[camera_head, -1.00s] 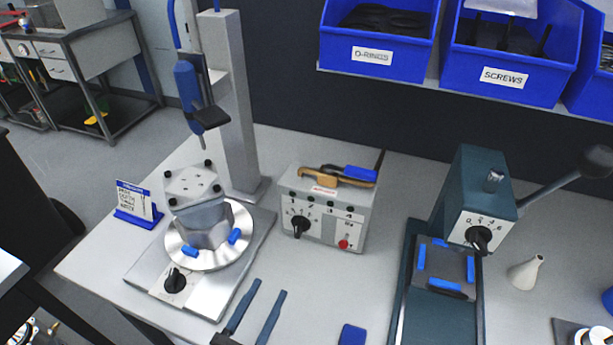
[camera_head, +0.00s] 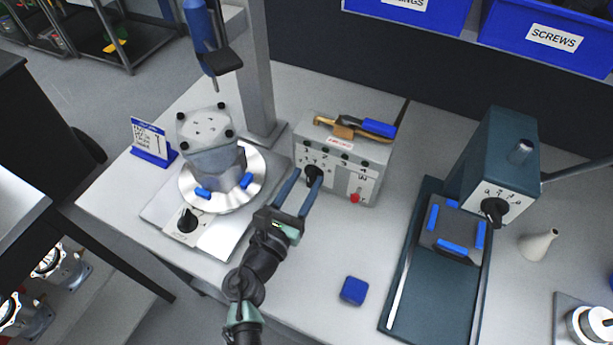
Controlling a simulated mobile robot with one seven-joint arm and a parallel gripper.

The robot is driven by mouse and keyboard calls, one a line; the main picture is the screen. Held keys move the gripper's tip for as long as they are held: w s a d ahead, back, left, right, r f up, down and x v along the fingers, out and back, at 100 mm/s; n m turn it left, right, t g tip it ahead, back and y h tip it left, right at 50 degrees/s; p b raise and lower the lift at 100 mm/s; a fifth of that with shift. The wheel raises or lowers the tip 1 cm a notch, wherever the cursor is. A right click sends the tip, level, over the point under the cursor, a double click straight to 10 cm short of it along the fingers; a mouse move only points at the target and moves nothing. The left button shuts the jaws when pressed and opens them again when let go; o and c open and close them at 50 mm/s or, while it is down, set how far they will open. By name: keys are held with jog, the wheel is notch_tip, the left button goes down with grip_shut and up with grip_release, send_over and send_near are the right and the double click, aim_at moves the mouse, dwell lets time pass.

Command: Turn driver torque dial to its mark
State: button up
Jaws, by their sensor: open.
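The driver's control box (camera_head: 345,145) is a grey box with numbers on its front and a black torque dial (camera_head: 314,175) at the left of that face. A red button (camera_head: 355,198) sits at the lower right of the face. My gripper (camera_head: 303,192) is open, with its two blue-grey fingers pointing at the dial. The fingertips are at or just in front of the dial, one on each side in the picture. Contact cannot be told. The dial's pointer and the exact mark are too small to read. The blue driver (camera_head: 203,28) hangs from the column at upper left.
A housing (camera_head: 212,145) stands on a round fixture with another black knob (camera_head: 187,220) left of my gripper. A green press (camera_head: 495,165) with its own dial stands right. A blue block (camera_head: 354,290) lies on the table in front. Tools lie on the box (camera_head: 350,130).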

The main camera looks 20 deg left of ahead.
jog(key=shift+w, duration=0.55)
grip_shut()
jog(key=shift+d+f+m+b, duration=0.2)
jog(key=shift+m+b, duration=0.65)
jog(key=shift+m, duration=0.15)
jog(key=shift+d+m+b, duration=0.15)
jog(key=shift+m+b, duration=0.45)
jog(key=shift+m, duration=0.3)
jog(key=shift+d+m+b, duration=0.15)
jog(key=shift+m+b, duration=0.45)
jog(key=shift+m, duration=0.3)
